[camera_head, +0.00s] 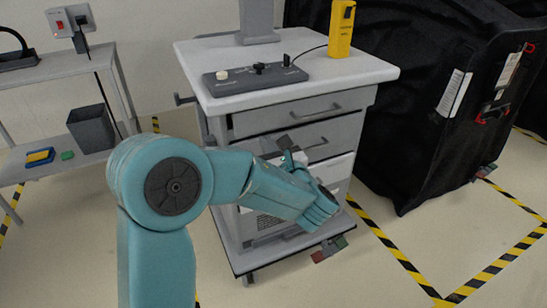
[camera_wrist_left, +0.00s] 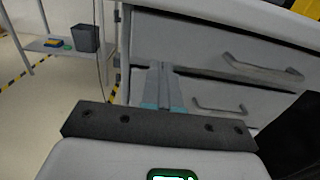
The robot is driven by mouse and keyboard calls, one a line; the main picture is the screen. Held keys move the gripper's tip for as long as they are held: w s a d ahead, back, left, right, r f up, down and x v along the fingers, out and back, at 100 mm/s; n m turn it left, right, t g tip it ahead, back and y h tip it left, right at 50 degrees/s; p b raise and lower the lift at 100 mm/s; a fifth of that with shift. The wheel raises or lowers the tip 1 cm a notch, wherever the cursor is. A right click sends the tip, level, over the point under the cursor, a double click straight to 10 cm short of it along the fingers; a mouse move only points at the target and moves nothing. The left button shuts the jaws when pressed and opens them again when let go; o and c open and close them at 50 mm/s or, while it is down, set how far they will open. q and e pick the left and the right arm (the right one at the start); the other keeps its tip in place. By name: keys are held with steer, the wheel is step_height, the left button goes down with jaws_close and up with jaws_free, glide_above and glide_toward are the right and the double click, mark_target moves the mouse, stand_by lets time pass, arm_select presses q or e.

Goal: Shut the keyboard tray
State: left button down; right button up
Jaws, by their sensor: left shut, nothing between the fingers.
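The grey cart (camera_head: 218,150) has an upper tray-like front (camera_head: 290,118) with a bar handle, just under its white top. This front also shows in the left wrist view (camera_wrist_left: 190,38), with its handle at the right. A second handled front (camera_head: 262,146) lies below it. I cannot tell for sure which front is the keyboard tray or how far it stands out. My left gripper (camera_head: 286,143) is in front of the second front, below the upper handle. In the left wrist view its fingers (camera_wrist_left: 161,72) are together and empty, pointing at the cart's fronts; contact is unclear. My right gripper is not in view.
A control box (camera_head: 255,76) and a yellow device (camera_head: 341,28) stand on the cart's white top (camera_head: 365,70). A black-covered cart (camera_head: 415,120) stands close at the right. A shelf with a grey bin (camera_head: 91,128) is at the left. Striped tape (camera_head: 400,258) marks the floor.

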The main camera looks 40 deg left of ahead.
mark_target(251, 123)
arm_select(q)
steer(key=x, duration=0.6)
steer(key=shift+a+b, duration=0.3)
steer(key=shift+b, duration=0.05)
steer(key=shift+a, duration=0.15)
steer(key=x, duration=0.3)
steer(key=shift+w+a, duration=0.1)
steer(key=shift+a, duration=0.2)
steer(key=shift+a+r, duration=0.2)
steer(key=shift+r, duration=0.2)
